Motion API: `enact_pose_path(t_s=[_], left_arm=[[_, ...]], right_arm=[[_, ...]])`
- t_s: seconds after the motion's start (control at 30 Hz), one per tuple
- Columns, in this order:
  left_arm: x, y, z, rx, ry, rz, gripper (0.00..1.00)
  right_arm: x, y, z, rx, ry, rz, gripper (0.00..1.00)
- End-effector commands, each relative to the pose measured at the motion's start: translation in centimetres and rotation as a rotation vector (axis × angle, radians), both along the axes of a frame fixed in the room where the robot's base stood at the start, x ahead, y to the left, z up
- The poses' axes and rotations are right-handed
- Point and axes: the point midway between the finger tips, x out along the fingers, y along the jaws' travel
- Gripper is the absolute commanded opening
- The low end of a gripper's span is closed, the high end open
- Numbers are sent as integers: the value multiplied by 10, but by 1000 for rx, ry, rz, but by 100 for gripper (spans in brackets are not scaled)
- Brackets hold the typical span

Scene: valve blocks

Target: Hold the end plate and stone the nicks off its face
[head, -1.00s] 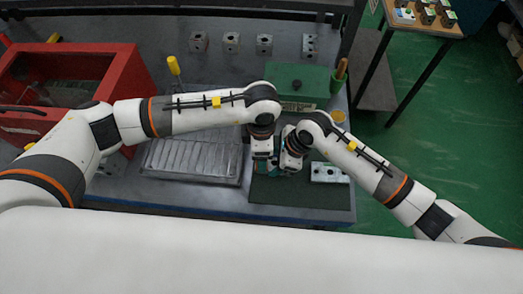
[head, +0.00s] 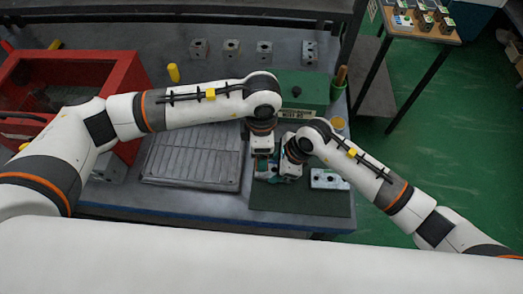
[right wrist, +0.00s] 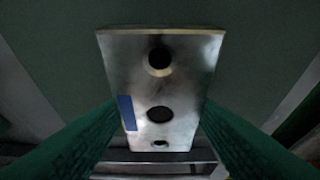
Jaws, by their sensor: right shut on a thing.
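The end plate (right wrist: 160,90) is a pale metal plate with several round dark holes and a blue patch at its left edge. In the right wrist view it sits between the green fingers of my right gripper (right wrist: 160,135), which is shut on it. In the head view my right gripper (head: 291,172) is low over the dark mat, and the plate there is mostly hidden. My left gripper (head: 263,152) is just left of it, pointing down. Its fingers are hidden, so I cannot tell its state. I cannot make out a stone.
Another metal block with dark holes (head: 329,179) lies on the mat (head: 300,205), close to my right gripper. A grey slotted tray (head: 190,160) is to the left. A green box (head: 302,92) and a row of metal blocks (head: 232,48) stand behind. A red bin (head: 125,65) is far left.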

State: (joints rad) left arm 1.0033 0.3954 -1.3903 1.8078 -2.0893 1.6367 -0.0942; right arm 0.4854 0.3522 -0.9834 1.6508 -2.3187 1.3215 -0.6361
Motion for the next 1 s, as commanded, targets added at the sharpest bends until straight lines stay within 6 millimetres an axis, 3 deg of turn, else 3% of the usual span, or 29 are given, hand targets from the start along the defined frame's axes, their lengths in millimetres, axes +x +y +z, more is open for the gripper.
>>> enact_pose_path(t_s=[0.07, 0.1, 0.23, 0.63, 1.0], left_arm=[[0, 0, 0, 0, 0, 0, 59], [0, 0, 0, 0, 0, 0, 59], [0, 0, 0, 0, 0, 0, 59], [0, 0, 0, 0, 0, 0, 59], [0, 0, 0, 0, 0, 0, 59]], right_arm=[[0, 0, 0, 0, 0, 0, 21], [0, 0, 0, 0, 0, 0, 59], [0, 0, 0, 0, 0, 0, 78], [1, -4, 10, 0, -2, -1, 78], [1, -33, 79, -1, -5, 0, 78]])
